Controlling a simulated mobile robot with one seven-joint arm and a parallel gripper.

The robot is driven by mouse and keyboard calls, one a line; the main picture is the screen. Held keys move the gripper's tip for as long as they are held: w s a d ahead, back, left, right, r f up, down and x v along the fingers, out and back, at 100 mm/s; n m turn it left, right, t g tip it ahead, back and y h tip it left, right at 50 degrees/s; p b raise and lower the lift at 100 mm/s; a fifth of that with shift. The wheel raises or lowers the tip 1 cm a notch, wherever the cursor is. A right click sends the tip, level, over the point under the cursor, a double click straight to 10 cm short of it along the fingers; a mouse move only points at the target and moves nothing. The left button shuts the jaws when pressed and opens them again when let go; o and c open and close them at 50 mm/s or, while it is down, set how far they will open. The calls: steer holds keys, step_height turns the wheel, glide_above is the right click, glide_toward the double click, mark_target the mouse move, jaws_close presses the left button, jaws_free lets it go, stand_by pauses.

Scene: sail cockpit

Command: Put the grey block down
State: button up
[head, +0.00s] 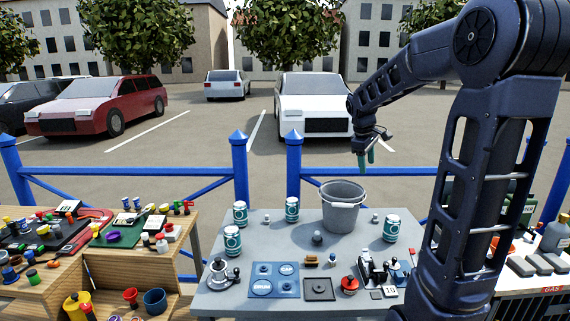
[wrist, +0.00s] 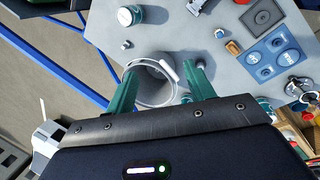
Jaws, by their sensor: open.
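My gripper (head: 366,160) is open, high above the grey table, near the grey bucket's right side in the head view. In the wrist view, the green fingers of my gripper (wrist: 163,78) are spread apart with nothing between them, and the grey bucket (wrist: 141,101) lies below them. No grey block is in my gripper. Grey slab-like blocks (head: 541,264) lie on a white surface at the far right in the head view, beyond my arm. I cannot tell whether one of them is the grey block.
The bucket (head: 341,205) stands at the back of the grey table (head: 265,232). Several green-and-white cans, one at back left (head: 240,213), stand around it. Blue plates (head: 273,279), a dark square plate (head: 318,289) and small fittings line the front. Blue railings run behind; a cluttered wooden bench stands left.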

steer(key=s+f+m+t+y, duration=0.2)
steer(key=s+m, duration=0.8)
steer(key=s, duration=1.6)
steer(key=shift+f+t, duration=0.2)
steer(key=shift+t, duration=0.2)
